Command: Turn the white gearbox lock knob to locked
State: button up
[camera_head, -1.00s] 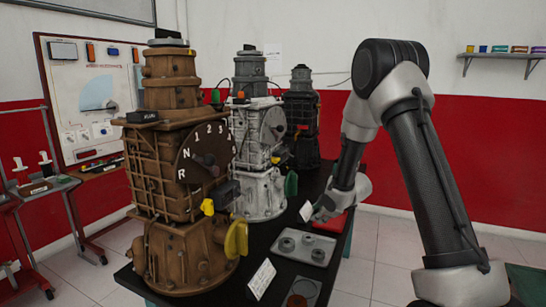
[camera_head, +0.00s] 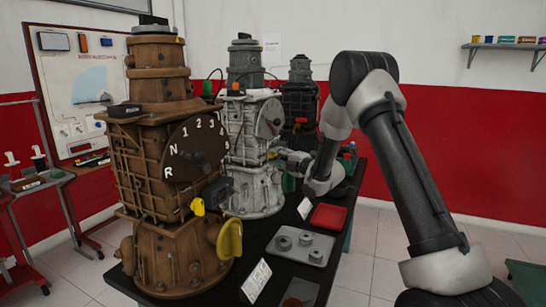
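The white gearbox (camera_head: 252,152) stands upright on the black bench, behind the brown one. It carries a round dial (camera_head: 270,117) on its upper right side. Its lock knob cannot be made out for sure; my gripper covers part of that side. My gripper (camera_head: 276,157) is at the gearbox's right flank, below the dial, pointing left toward it. Its fingers are small and partly hidden, so I cannot tell whether they touch anything or are open.
The brown gearbox (camera_head: 160,180), with a yellow knob (camera_head: 198,207) and a larger yellow part (camera_head: 230,240), stands nearest. A dark gearbox (camera_head: 300,100) stands farther back. A grey tray (camera_head: 300,258) and a red tray (camera_head: 328,217) lie on the black bench (camera_head: 258,240).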

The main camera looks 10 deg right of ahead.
aim_at(275, 156)
jog(key=shift+x, duration=1.55)
grip_shut()
